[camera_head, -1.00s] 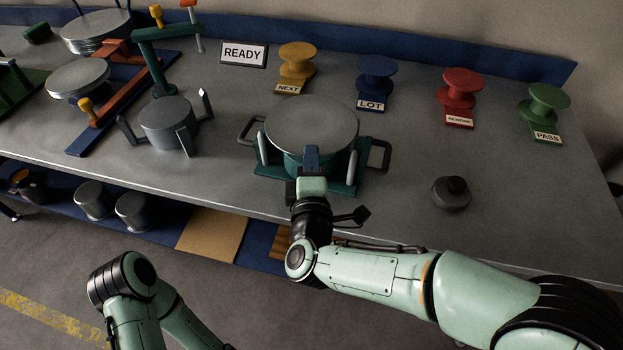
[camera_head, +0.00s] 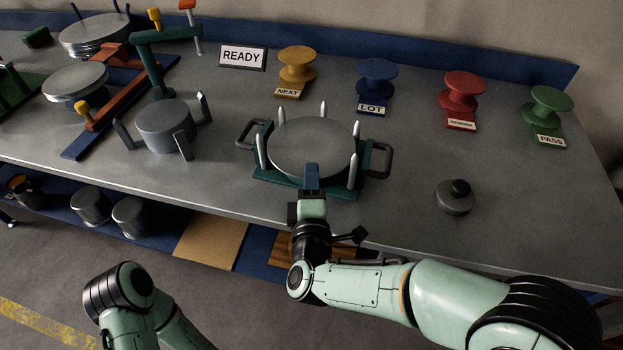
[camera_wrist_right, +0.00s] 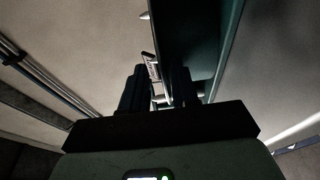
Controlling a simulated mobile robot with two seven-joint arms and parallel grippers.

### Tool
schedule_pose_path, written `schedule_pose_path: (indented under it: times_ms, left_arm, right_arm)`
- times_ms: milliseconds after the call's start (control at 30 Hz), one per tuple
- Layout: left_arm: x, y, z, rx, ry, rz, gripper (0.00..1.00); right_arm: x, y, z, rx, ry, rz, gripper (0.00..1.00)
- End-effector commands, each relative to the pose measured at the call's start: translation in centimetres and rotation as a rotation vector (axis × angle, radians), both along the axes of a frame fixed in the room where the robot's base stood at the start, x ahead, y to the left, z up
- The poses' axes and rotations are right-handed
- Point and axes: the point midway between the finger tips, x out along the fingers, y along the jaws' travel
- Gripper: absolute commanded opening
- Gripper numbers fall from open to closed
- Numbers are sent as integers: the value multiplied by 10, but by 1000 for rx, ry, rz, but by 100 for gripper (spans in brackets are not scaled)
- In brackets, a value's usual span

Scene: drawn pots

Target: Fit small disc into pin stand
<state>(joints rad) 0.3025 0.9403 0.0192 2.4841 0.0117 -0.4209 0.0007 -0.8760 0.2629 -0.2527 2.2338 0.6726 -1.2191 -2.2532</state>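A round grey disc (camera_head: 312,145) lies inside the teal pin stand (camera_head: 268,178), low among several upright pins whose tips rise above its top. The disc looks level. Whether it rests fully on the stand's base is hidden. My right gripper (camera_head: 312,178) is at the stand's front, its blue finger end overlapping the disc's near rim. In the right wrist view its two dark fingers (camera_wrist_right: 158,88) stand apart, with a dark teal surface behind and to the right. I cannot tell whether they grip the rim. My left gripper is out of view.
A knobbed grey weight (camera_head: 455,197) stands right of the stand. A grey cylinder (camera_head: 165,120) in a pronged holder is at left. A READY sign (camera_head: 243,56) and spools, including a blue one (camera_head: 377,80), line the back. The table between weight and stand is clear.

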Motion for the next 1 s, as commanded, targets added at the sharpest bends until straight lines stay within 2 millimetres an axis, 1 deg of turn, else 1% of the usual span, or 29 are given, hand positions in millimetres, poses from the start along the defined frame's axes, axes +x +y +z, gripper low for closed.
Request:
schedule_pose_path:
  times_ms: [67, 167, 500, 600, 700, 800, 1000]
  left_arm:
    - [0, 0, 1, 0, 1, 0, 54]
    - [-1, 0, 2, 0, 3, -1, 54]
    - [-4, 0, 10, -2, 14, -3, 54]
    - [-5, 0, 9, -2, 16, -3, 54]
    - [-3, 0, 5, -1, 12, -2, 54]
    - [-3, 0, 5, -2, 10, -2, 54]
    - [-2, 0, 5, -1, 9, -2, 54]
  right_arm:
    - [-4, 1, 0, 0, 0, 1, 29]
    - [-16, 2, 1, 0, 1, 4, 29]
    - [-87, 7, 1, 0, 1, 5, 29]
    - [-102, 8, 0, 1, -1, 4, 29]
    - [-113, 8, -1, 2, -1, 3, 29]
    - [-118, 8, -1, 0, 0, 1, 29]
    - [-120, 8, 0, -1, 0, 0, 29]
